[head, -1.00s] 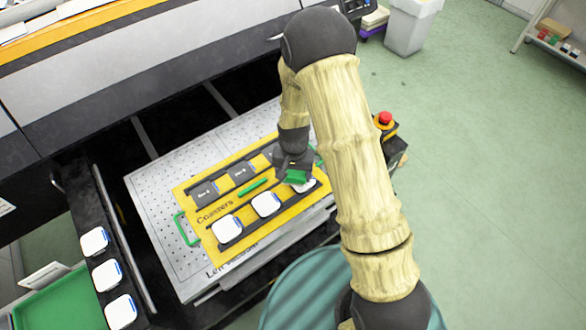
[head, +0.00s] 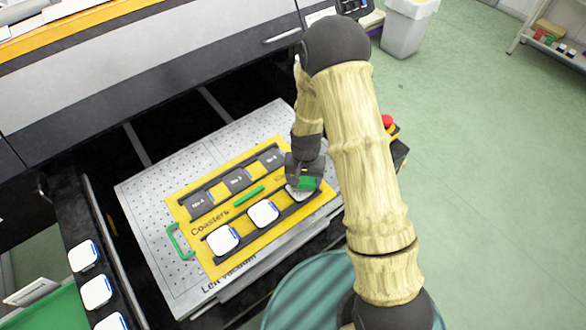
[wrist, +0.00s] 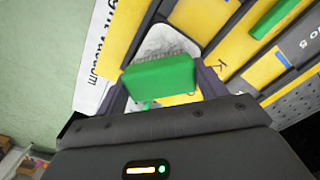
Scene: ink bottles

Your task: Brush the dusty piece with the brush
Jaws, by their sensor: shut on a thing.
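My gripper (head: 305,179) is shut on a green brush (head: 308,184). In the wrist view the brush (wrist: 160,76) lies across between the two fingers, its bristles pointing to a pale, grey-speckled piece (wrist: 160,36). The bristles overlap this piece in the picture; whether they touch it I cannot tell. In the head view the dusty piece (head: 297,194) shows only partly under the brush, at the right end of a row on the yellow Coasters board (head: 217,256). Two clean white pieces (head: 222,239) (head: 263,213) sit in the same row.
The board lies on a perforated grey plate (head: 150,215). Dark labelled pieces (head: 236,180) form its back row; a green bar (head: 248,196) lies between the rows. A green handle (head: 178,242) stands at its left end. White pieces (head: 97,291) line a rail at left.

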